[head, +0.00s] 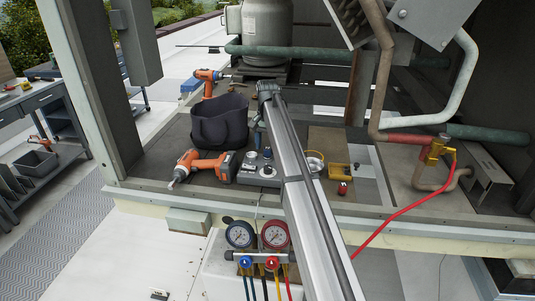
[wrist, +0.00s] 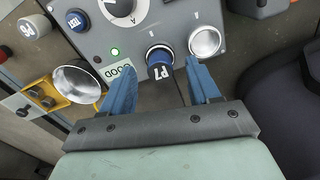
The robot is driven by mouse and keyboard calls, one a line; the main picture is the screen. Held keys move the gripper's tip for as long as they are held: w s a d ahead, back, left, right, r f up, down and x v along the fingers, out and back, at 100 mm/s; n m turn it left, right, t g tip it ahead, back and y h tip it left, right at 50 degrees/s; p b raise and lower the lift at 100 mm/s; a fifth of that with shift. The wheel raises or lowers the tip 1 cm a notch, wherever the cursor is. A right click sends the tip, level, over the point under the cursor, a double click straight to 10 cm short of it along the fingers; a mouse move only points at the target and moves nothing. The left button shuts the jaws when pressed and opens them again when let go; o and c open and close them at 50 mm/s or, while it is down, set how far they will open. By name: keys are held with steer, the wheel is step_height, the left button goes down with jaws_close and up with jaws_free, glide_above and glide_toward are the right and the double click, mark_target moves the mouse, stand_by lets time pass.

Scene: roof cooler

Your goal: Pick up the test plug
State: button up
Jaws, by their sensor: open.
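A blue-capped plug (wrist: 160,62) with a white label, which I take to be the test plug, sits at a round socket on the grey tester box (wrist: 208,16) in the wrist view. My gripper (wrist: 163,72) is open, with one blue finger on each side of the plug's lower part. I cannot tell whether either finger touches it. A dark cable runs near the plug. The tester box (head: 259,177) also shows in the head view on the unit's floor, left of my arm. My gripper is mostly hidden behind my arm there.
The tester box also carries a dial (wrist: 118,8), a metal cup (wrist: 205,41) and a blue button (wrist: 76,19). A yellow block (wrist: 44,93) lies left. Gauges (head: 257,235) hang in front.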

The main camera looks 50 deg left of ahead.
mark_target(267, 148)
step_height(267, 148, down, 2)
steer(key=shift+f, duration=0.15)
steer(key=c, duration=1.1)
step_height(267, 148, up, 10)
steer(key=shift+r, duration=0.1)
stand_by(0.4)
